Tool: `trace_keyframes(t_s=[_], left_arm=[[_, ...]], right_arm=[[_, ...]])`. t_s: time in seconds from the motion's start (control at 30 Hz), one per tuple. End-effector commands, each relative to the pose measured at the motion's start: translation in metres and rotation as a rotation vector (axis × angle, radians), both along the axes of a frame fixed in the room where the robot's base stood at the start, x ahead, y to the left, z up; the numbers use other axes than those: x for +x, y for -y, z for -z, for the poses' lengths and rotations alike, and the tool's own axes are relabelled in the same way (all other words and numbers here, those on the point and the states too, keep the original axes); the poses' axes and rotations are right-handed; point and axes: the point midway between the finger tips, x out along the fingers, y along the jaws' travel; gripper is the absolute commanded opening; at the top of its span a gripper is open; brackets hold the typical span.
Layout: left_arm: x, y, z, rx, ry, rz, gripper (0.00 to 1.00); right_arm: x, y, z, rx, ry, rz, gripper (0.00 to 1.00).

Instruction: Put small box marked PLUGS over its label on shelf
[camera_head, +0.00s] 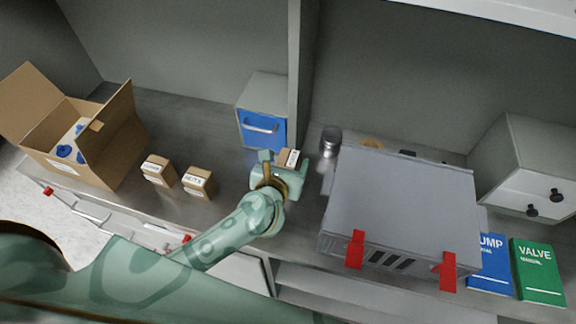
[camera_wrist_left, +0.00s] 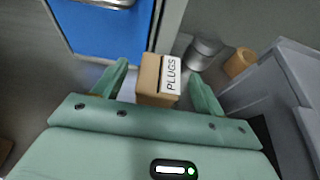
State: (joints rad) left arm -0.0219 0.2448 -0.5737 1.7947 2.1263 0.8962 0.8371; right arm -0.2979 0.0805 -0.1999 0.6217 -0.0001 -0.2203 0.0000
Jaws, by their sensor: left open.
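The small brown box marked PLUGS (camera_wrist_left: 158,78) has a white label with dark letters; it also shows in the head view (camera_head: 288,158). My left gripper (camera_head: 279,160) is open, with the box between its fingers; the left wrist view shows the fingers (camera_wrist_left: 162,78) on either side of it. Gaps show between the box and both fingers. The box appears to stand on the grey shelf (camera_head: 225,150) by the upright divider. A pale patch shows around the box in the left wrist view, but I cannot read any label there. My right gripper is out of view.
A blue-fronted drawer unit (camera_head: 262,132) stands just behind left. A large grey case (camera_head: 400,205) with red latches is close on the right, with a metal can (camera_head: 331,140) near it. Two small boxes (camera_head: 158,171) (camera_head: 198,183) and an open carton (camera_head: 85,140) stand left.

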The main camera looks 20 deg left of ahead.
Motion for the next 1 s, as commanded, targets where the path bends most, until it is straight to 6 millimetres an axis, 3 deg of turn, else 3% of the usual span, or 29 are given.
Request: trace_keyframes(t_s=[0.2,0.43,0.47,0.63,0.7,1.0], left_arm=[[0.03,-0.003,0.01,0.001,0.0,0.0,0.71],[0.032,-0.003,0.01,0.0,0.001,0.0,0.71],[0.032,-0.003,0.01,0.0,0.001,0.0,0.68],[0.032,-0.003,0.01,0.001,0.001,0.0,0.21],[0.032,-0.003,0.009,0.001,0.002,0.001,0.12],[0.032,-0.003,0.005,0.001,0.002,0.001,0.12]], right_arm=[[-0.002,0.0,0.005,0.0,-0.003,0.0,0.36],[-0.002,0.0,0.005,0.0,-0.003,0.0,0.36],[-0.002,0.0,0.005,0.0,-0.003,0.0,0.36],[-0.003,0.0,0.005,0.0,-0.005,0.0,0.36],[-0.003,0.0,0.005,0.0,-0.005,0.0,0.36],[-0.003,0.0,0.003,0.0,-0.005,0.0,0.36]])
